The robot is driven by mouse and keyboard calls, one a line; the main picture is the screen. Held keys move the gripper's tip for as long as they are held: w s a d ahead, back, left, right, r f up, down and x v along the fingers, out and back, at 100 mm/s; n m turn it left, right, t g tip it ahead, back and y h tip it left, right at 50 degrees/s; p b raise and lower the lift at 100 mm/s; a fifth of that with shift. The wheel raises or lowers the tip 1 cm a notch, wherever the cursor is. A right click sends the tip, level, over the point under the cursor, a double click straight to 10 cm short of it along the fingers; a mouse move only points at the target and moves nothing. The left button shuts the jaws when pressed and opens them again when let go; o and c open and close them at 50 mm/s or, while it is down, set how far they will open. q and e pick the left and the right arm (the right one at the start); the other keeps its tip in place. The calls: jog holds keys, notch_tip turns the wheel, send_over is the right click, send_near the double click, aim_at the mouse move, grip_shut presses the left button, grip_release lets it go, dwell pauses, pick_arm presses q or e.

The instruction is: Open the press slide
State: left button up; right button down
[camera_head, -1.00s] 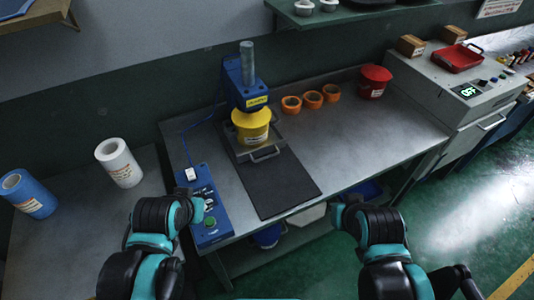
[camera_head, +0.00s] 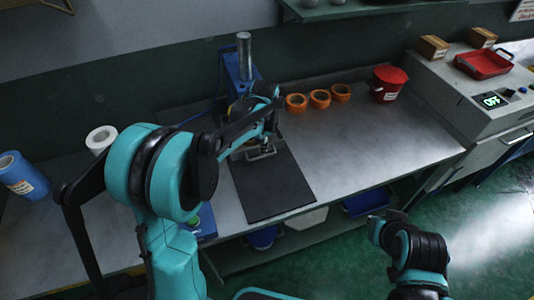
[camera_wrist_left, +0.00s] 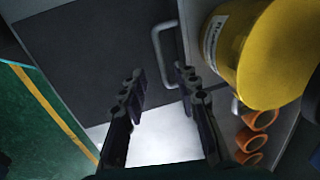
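The blue press (camera_head: 231,70) stands at the back of the grey metal table, partly hidden by my left arm. Its slide has a grey bar handle (camera_head: 262,155) at the front, which also shows in the left wrist view (camera_wrist_left: 162,52). My left gripper (camera_head: 266,143) is above the handle. In the left wrist view my left gripper (camera_wrist_left: 163,92) is open and empty, its fingers on either side of the handle's line and apart from it. A yellow round piece (camera_wrist_left: 265,50) is to the right there. My right gripper (camera_head: 388,216) is low at the right, its fingers unclear.
A dark mat (camera_head: 270,188) lies in front of the press. Orange rings (camera_head: 320,98) and a red pot (camera_head: 387,84) stand to its right. A white roll (camera_head: 101,138) and a blue roll (camera_head: 20,174) are at left. My left arm largely covers the blue control box.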

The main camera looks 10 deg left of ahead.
aim_at(259, 158)
pick_arm(q)
jog(key=f+b, duration=0.1)
jog(key=f, duration=0.4)
jog(key=w+a+f+b, duration=0.1)
jog(key=f, duration=0.1)
jog(key=shift+f+b, duration=0.15)
jog(key=shift+b, duration=0.2)
jog(key=shift+c, duration=0.4)
grip_shut()
